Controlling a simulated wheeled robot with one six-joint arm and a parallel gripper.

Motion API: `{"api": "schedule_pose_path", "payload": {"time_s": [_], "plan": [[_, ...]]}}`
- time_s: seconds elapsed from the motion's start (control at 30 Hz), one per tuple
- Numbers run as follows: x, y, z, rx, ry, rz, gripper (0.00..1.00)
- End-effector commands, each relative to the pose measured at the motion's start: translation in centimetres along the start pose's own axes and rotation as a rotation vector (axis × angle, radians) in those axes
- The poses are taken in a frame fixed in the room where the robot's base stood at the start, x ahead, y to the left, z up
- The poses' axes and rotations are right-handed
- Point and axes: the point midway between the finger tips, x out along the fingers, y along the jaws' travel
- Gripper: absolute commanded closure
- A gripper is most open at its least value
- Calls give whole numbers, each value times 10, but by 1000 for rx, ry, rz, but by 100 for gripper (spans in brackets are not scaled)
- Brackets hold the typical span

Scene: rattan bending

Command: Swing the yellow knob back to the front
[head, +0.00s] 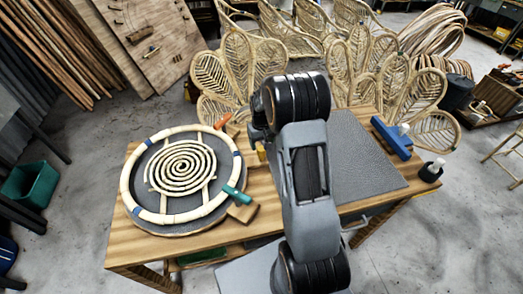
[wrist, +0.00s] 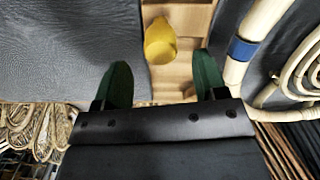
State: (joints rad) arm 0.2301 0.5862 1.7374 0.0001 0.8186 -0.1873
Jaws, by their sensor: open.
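The yellow knob (wrist: 160,42) shows in the wrist view over a strip of bare wood, between the dark mat and the rattan ring. In the head view a small part of the yellow knob (head: 260,152) shows just left of my arm. My gripper (wrist: 161,62) is open, with its two green fingers apart and nothing between them. The knob appears in line with the gap, at and just past the fingertips; whether it lies below them I cannot tell. In the head view my arm hides most of the gripper.
A rattan ring (head: 128,190) with a spiral lies on a round dark board at the table's left. An orange handle (head: 222,120) and a green handle (head: 236,193) stand at its edge. A grey mat (head: 360,160), a blue tool (head: 391,138) and a dark bottle (head: 432,171) are right.

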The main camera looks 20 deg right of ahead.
Motion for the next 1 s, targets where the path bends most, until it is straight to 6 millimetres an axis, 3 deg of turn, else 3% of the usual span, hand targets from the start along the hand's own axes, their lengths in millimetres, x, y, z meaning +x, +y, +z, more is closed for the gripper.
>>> {"api": "schedule_pose_path", "payload": {"time_s": [0.3, 0.77, 1.0], "plan": [[41, 0, 0, 0, -1, 0, 35], [51, 0, 0, 0, 1, 0, 35], [50, 0, 0, 0, 1, 0, 55]]}}
